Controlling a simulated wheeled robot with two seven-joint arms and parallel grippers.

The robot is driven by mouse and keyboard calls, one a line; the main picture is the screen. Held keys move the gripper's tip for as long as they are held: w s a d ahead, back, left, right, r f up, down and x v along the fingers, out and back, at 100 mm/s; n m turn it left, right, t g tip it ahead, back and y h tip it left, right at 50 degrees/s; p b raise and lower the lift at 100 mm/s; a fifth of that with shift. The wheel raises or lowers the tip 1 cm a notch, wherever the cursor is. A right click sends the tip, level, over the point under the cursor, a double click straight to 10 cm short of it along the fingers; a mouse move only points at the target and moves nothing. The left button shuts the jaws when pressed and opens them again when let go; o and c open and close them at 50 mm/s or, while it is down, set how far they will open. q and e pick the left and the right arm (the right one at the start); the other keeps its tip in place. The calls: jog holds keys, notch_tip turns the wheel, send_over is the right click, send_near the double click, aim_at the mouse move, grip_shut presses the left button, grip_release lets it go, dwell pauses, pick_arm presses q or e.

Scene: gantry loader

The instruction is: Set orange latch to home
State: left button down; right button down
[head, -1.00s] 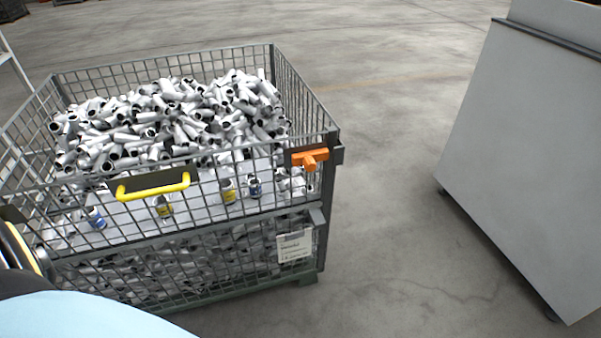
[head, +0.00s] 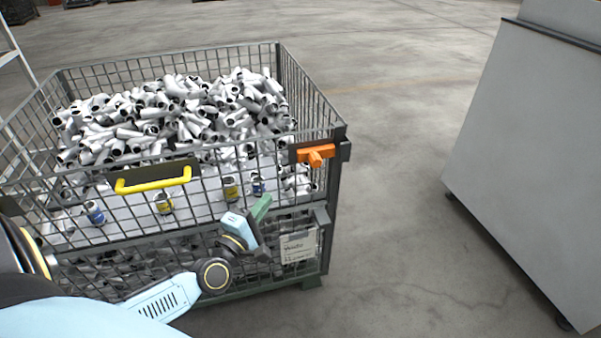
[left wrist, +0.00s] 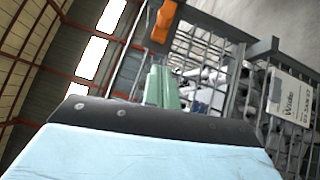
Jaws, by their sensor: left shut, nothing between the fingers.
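The orange latch (head: 315,153) sits at the top right front corner of the wire mesh crate (head: 339,190), its knob pointing toward me. It also shows in the left wrist view (left wrist: 165,20), near the top. My left gripper (head: 263,205), with green fingers, is in front of the crate, below and to the left of the latch and apart from it. Its fingers are shut with nothing between them; they show in the left wrist view (left wrist: 160,86), pointing up toward the latch. My right gripper is not in view.
The crate holds many grey-white pipe fittings (head: 180,115). A yellow handle (head: 153,184) is on its front, and a white label (head: 298,247) hangs lower right. A large grey panel (head: 530,150) stands at right. The floor between is clear.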

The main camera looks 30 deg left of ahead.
aim_at(308, 160)
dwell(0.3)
